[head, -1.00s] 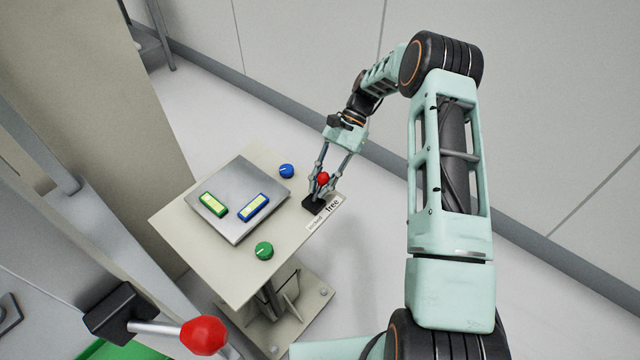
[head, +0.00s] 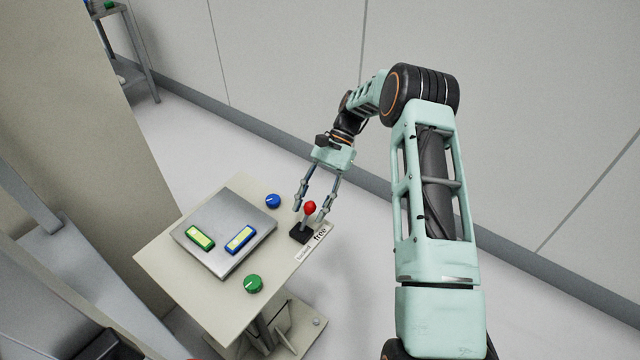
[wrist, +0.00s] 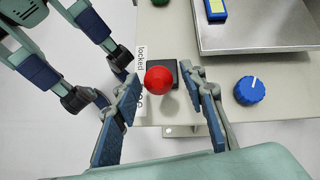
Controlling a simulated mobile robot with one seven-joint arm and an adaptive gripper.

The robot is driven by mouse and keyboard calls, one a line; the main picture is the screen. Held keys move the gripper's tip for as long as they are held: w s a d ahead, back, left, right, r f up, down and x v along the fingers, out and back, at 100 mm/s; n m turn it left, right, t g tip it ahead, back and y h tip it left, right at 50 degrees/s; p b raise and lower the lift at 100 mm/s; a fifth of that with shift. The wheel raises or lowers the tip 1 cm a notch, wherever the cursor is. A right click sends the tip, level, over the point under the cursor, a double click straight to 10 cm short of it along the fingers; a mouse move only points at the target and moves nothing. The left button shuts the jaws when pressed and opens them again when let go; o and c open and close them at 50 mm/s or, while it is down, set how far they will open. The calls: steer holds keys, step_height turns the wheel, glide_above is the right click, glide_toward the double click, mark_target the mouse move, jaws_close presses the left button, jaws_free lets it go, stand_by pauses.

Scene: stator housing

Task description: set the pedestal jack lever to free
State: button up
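The pedestal jack lever has a red ball knob (head: 309,208) on a short grey stem over a black base (head: 300,235), at the right corner of the pedestal top. Its stem slants up and slightly right in the head view, toward the "free" end of the white label (head: 313,242). My gripper (head: 310,213) is open, pointing down, with one finger on each side of the knob. Gaps show between the knob and both fingers in the wrist view.
The pedestal top (head: 165,255) also carries a grey metal plate (head: 222,215) with a green and a blue block, a blue knob (head: 273,201) and a green knob (head: 254,284). A beige wall stands left. Open floor lies beyond and right of the pedestal.

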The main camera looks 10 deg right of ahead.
steer(key=v, duration=0.9)
steer(key=shift+d+r, duration=0.15)
steer(key=shift+r, duration=0.1)
steer(key=shift+w, duration=0.15)
